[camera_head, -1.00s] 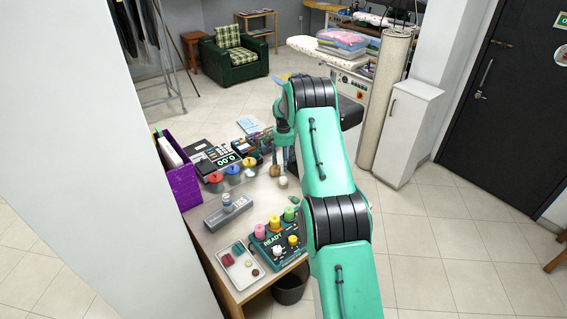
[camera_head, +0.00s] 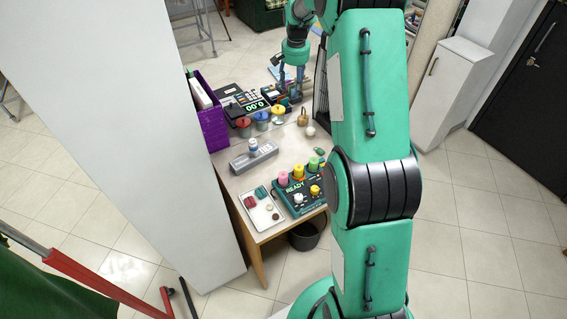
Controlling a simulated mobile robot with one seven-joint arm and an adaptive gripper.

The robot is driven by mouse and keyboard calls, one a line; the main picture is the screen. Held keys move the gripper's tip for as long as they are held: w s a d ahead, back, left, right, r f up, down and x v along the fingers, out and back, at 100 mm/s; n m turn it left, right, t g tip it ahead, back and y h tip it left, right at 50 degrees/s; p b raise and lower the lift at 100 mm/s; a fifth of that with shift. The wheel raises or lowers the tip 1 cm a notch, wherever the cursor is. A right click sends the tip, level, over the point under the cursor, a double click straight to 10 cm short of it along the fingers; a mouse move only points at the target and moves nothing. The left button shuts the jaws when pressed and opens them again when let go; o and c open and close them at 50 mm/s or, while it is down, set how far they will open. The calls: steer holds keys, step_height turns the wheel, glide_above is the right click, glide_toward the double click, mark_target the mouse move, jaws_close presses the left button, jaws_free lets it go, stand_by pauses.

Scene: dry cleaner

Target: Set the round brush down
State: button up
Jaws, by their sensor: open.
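A small tan wooden piece with an upright stem, apparently the round brush (camera_head: 303,118), stands on the far right part of the counter (camera_head: 232,183). It is apart from my gripper. My gripper (camera_head: 290,84) is open, with its fingers pointing down, beyond the brush near the counter's far end. Nothing shows between the fingers, though they are small in the picture. I cannot tell how high the fingertips are above the things behind them.
A small white ball (camera_head: 310,131) lies beside the brush. Red, blue and yellow lidded pots (camera_head: 262,121), a grey holder (camera_head: 254,157), a READY button box (camera_head: 299,187) and a tray (camera_head: 262,212) occupy the counter. A purple bin (camera_head: 212,126) stands at left. A red bar (camera_head: 95,283) crosses the lower left.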

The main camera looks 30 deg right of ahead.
steer(key=s+a+r+n+t, duration=0.2)
steer(key=s+a+r+n, duration=0.2)
steer(key=s+a+r, duration=1.55)
steer(key=s+a+n, duration=0.1)
steer(key=s+a, duration=0.3)
steer(key=s, duration=0.5)
steer(key=s+a+n+t, duration=0.1)
steer(key=s+a, duration=0.3)
steer(key=s, duration=0.5)
steer(key=s+a+n+t, duration=0.1)
steer(key=s+a, duration=0.3)
steer(key=s, duration=0.5)
steer(key=shift+s+a+n, duration=0.25)
steer(key=shift+a+n, duration=0.15)
steer(key=shift+n, duration=0.5)
step_height(320, 180, down, 5)
steer(key=b, duration=0.4)
steer(key=shift+b, duration=0.4)
steer(key=shift+r, duration=0.1)
